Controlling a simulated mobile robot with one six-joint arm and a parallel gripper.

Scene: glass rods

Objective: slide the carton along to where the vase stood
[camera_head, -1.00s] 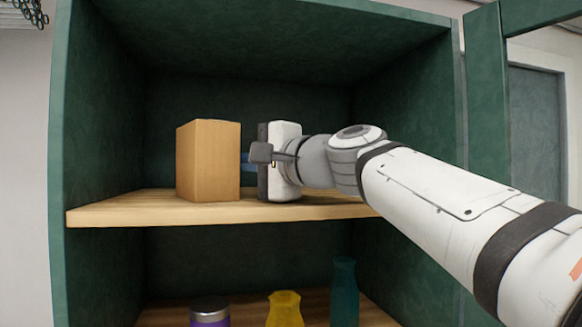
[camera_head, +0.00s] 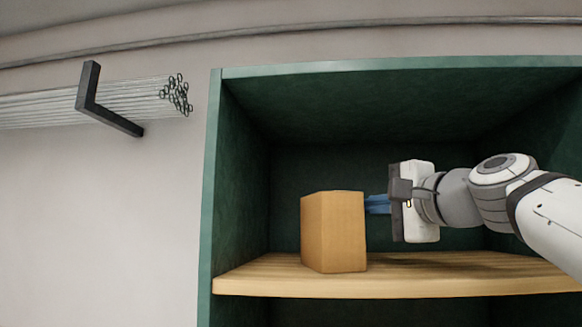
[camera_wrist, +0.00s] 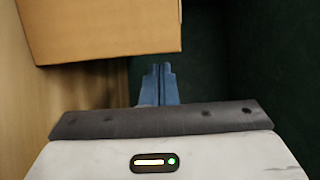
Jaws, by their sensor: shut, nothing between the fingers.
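The carton (camera_head: 334,232), a plain tan box, stands upright on the wooden shelf (camera_head: 440,275) inside the green cabinet, left of my gripper. In the wrist view the carton (camera_wrist: 100,25) fills the upper left. My gripper (camera_head: 372,204) is at the carton's right side, its blue fingers pointing left at it. In the wrist view the fingers (camera_wrist: 160,72) are closed together with nothing between them. Their tips are very near the carton's face; I cannot tell if they touch it. No vase shows in the current views.
The cabinet's left wall (camera_head: 236,180) bounds the shelf, with bare shelf between it and the carton. Outside, on the wall at left, glass rods (camera_head: 45,105) lie on a black bracket (camera_head: 90,90), their ends (camera_head: 178,95) pointing towards the cabinet.

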